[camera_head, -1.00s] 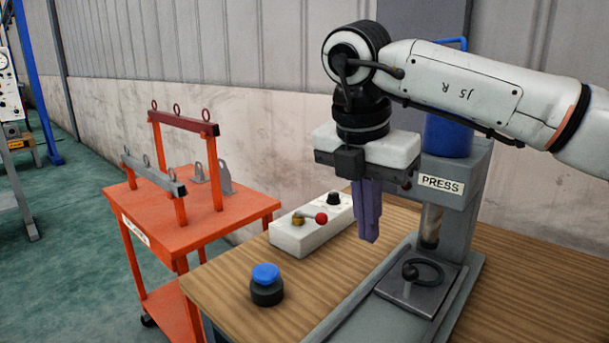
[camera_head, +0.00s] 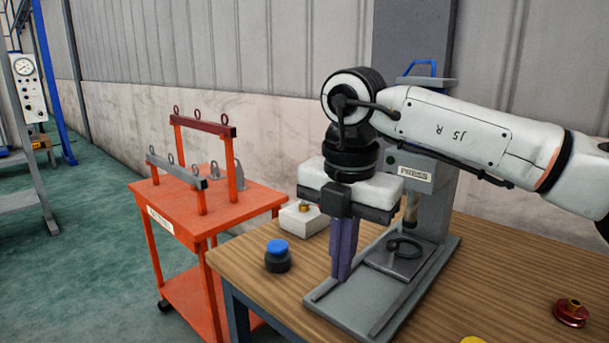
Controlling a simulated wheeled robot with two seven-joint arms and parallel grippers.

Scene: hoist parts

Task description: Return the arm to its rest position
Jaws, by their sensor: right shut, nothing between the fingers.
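My right arm comes in from the right. Its right gripper (camera_head: 342,270) points down with its purple fingers together and nothing between them. It hangs in front of the press (camera_head: 425,185), over or near the left side of the press base; the exact height is unclear. The white control box (camera_head: 301,220) is partly hidden behind the gripper. My left gripper is not in view.
A blue-topped black button (camera_head: 278,257) stands on the wooden bench (camera_head: 490,275), left of the gripper. A dark ring (camera_head: 404,248) lies on the press plate. A red pulley (camera_head: 571,312) sits at right. An orange cart (camera_head: 210,213) carries lifting beams (camera_head: 202,124).

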